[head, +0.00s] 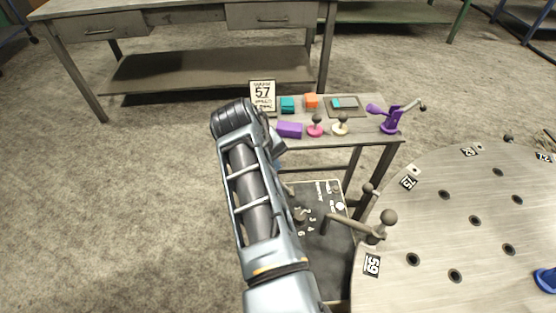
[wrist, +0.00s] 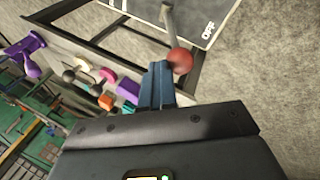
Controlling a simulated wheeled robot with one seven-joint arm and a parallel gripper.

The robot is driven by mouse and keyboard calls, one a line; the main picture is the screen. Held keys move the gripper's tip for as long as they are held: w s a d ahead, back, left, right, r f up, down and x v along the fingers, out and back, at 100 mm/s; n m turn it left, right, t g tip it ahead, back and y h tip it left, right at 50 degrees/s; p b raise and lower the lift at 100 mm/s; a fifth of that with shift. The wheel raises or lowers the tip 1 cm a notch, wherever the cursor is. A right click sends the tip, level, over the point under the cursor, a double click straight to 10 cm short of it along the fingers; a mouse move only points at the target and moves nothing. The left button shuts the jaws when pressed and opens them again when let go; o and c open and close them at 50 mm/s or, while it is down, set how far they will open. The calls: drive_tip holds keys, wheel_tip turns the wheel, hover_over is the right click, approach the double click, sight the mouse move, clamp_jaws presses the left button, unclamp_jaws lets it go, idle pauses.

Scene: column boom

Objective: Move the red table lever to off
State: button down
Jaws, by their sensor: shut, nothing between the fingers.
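The red ball knob of the lever (wrist: 180,60) shows in the wrist view on a grey rod that runs up to the top edge. Beside it is a dark panel (wrist: 188,20) with a pale border and the word OFF (wrist: 208,31) at its lower right corner. My gripper (wrist: 159,67) is shut and empty, with its blue fingertips just left of the red knob. I cannot tell if they touch it. In the head view my arm hides the gripper, and the red lever does not show.
A small table (head: 351,131) holds coloured blocks, two knobbed pegs and a purple clamp-like thing (head: 391,119). A round metal table (head: 460,215) with grey-knobbed levers stands at right. A workbench (head: 190,14) is behind. Open floor lies at left.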

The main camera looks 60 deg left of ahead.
drive_tip(key=shift+s+a+f, duration=0.15)
drive_tip(key=shift+s+a, duration=0.05)
drive_tip(key=shift+s, duration=0.25)
wheel_tip(320, 180, up, 12)
drive_tip(key=s+d+p, duration=0.1)
drive_tip(key=d+p, duration=0.1)
idle(0.5)
idle(0.5)
